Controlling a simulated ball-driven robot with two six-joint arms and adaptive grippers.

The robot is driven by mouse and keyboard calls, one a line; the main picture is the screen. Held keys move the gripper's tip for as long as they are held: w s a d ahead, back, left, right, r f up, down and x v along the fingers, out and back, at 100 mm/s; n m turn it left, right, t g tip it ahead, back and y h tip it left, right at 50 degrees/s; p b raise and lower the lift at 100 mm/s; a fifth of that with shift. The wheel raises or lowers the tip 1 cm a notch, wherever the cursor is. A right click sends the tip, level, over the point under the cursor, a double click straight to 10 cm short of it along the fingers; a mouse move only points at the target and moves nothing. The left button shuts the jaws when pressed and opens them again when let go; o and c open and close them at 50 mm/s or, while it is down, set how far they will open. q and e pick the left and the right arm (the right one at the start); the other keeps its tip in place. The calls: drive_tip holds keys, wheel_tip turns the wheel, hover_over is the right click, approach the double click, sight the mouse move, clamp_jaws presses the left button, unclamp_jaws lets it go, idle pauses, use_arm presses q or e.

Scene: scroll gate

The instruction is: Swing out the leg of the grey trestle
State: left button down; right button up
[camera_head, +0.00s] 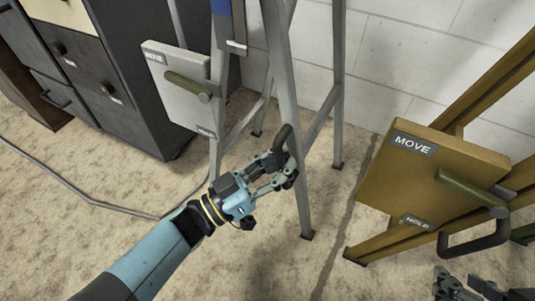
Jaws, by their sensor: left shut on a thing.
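The grey trestle (337,90) stands against the wall at the top middle, its legs on the carpet. Its front leg (300,195) slants down to a dark foot and carries a black loop handle (284,136). My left gripper (282,168) is shut on the black handle beside this leg; its fingers hide the handle's lower part. A grey board (168,108) with a MOVE label and a green lever is on the trestle's left side. My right gripper (465,284) is partly in view at the bottom right, its fingers apart and empty.
A brown trestle with a MOVE and HOLD board (418,175), a green lever and a black handle (474,244) stands at the right. A dark drawer cabinet (105,70) stands at the upper left. A grey cable (85,197) crosses the carpet.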

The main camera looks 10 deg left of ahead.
use_arm(q)
drive_tip(key=shift+s+d+f, duration=0.1)
drive_tip(key=shift+s+f, duration=0.1)
drive_tip(key=shift+s, duration=0.2)
drive_tip(key=c, duration=1.4)
unclamp_jaws()
drive_tip(key=shift+o, duration=0.8)
drive_tip(key=shift+w+r, duration=0.1)
drive_tip(key=shift+r, duration=0.05)
drive_tip(key=v, duration=1.2)
